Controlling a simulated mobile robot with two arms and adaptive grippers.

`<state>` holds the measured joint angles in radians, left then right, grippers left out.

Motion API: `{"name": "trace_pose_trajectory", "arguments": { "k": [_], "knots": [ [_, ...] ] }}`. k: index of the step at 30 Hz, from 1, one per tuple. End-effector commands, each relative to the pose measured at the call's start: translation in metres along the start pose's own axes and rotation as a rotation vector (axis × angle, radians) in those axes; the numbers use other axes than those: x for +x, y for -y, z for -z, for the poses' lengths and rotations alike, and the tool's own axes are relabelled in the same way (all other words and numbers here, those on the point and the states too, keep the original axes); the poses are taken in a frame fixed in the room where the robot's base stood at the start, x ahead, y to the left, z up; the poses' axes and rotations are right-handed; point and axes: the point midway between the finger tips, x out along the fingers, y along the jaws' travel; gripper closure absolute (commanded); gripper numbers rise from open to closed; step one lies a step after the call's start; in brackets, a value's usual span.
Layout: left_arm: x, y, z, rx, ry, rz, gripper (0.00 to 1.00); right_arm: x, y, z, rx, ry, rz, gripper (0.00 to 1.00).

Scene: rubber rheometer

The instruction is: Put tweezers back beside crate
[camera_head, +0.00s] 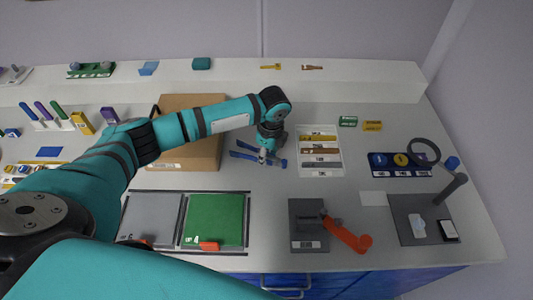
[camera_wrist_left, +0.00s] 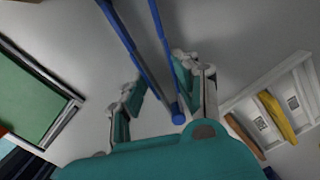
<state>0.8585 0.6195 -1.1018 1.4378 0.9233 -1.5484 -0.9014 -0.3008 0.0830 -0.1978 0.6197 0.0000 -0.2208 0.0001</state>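The blue tweezers (camera_head: 243,155) lie on the grey bench just left of the white crate, partly hidden by my left gripper (camera_head: 267,156). In the left wrist view the tweezers (camera_wrist_left: 127,38) show as two blue legs meeting at a round end. My left gripper (camera_wrist_left: 158,85) is open there, its fingers apart with the tweezers' joined end between or below them; I cannot tell whether they touch. The white crate (camera_head: 341,152) has compartments with yellow and brown pieces. The crate (camera_wrist_left: 248,92) also shows at the right of the wrist view. My right gripper is not in view.
A grey mat and a green mat (camera_head: 215,218) lie in front. A dark plate with an orange lever (camera_head: 347,236) and a magnifier stand (camera_head: 425,152) are to the right. Bare bench lies between crate and lever.

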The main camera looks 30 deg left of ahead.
Motion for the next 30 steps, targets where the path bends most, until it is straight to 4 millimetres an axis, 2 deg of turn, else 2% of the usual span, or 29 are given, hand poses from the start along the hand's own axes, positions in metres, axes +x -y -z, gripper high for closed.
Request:
{"name": "trace_pose_trajectory", "arguments": {
  "k": [2,3,7,17,22,30],
  "knots": [
    [0.002,0.0,0.0,0.0,0.0,0.0,0.74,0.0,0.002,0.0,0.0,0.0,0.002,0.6],
    [0.001,0.0,0.0,0.0,0.0,0.0,0.65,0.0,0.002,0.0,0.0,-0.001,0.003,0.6],
    [0.001,0.0,0.0,0.0,0.0,0.0,0.48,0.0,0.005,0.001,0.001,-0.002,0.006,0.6],
    [-0.002,0.0,0.0,0.0,0.0,0.001,0.47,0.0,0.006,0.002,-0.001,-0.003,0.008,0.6],
    [-0.024,0.001,0.0,0.001,0.0,0.003,0.47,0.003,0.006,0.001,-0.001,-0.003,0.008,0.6],
    [-0.082,0.001,0.0,0.0,-0.002,0.004,0.47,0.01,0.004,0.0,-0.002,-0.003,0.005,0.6]
  ]
}}
